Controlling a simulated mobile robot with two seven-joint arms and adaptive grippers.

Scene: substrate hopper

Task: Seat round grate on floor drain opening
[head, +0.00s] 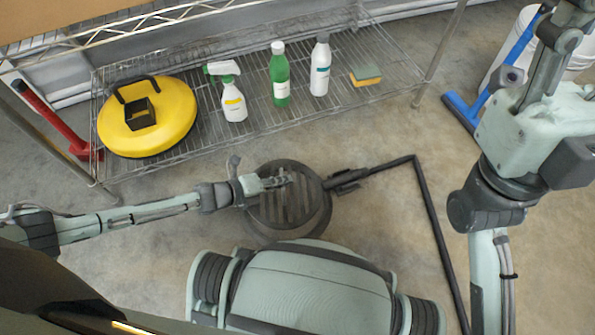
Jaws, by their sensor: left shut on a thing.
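The round grate (285,205) is dark grey with parallel slots and lies low over the floor at the middle of the head view. My left gripper (277,181) reaches in from the left and is shut on the grate's upper part. A dark ring shows around and below the grate. The drain opening itself is hidden, so I cannot tell whether the grate is seated, or tilted above it. My right arm (490,275) rises at the right edge, far from the grate. Its end is partly cut off, and its finger state is unclear.
A wire shelf (330,92) holds a yellow round device (175,115), a spray bottle (233,104), green (279,80) and white (320,72) bottles, and a sponge (366,76). A black bent pole (428,205) lies right of the grate. A blue squeegee (462,110) stands beyond.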

